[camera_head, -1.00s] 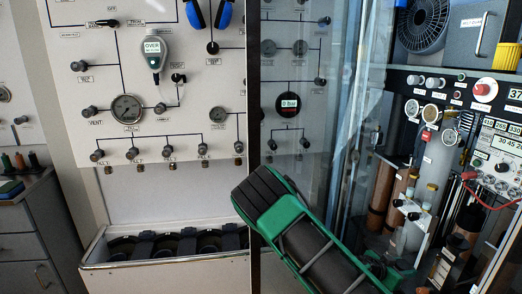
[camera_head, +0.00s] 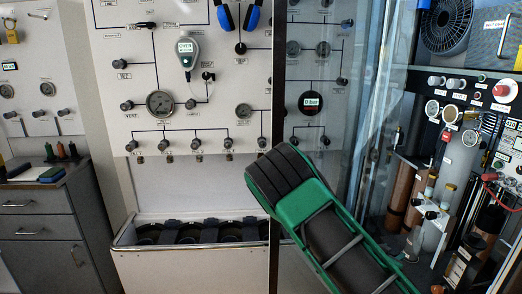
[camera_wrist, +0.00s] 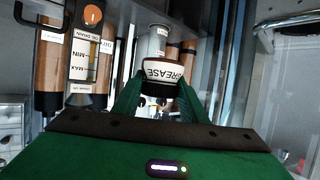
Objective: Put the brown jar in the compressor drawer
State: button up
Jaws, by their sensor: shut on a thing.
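In the wrist view my gripper (camera_wrist: 162,98) is shut on a jar (camera_wrist: 161,73) with a pale band reading GREASE, held between the two green fingers. Most of its body is hidden, so its brown colour is hard to confirm. In the head view my green arm crosses the lower middle, and the gripper and jar are not clearly visible. At the upper right of the head view, a grey front with a handle (camera_head: 503,36) is beside a black fan (camera_head: 446,25). It looks closed, and its label is too small to read; I cannot tell if it is the compressor drawer.
A glass panel (camera_head: 385,100) stands left of the machinery. Copper cylinders (camera_head: 404,190) and a gauge panel (camera_head: 450,113) are on the right. A white gauge board (camera_head: 180,70) stands above an open bin (camera_head: 190,262). A grey cabinet (camera_head: 40,225) is at the left.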

jog(key=w+a+r+n+t+y, duration=0.2)
jog(key=a+r+n+y, duration=0.1)
jog(key=a+r, duration=0.3)
jog(key=w+a+r+n+t+y, duration=0.2)
jog(key=w+a+r+n+y, duration=0.1)
jog(key=a+r, duration=0.4)
jog(key=shift+a+n, duration=0.4)
jog(key=shift+a, duration=0.65)
jog(key=shift+s+r, duration=0.1)
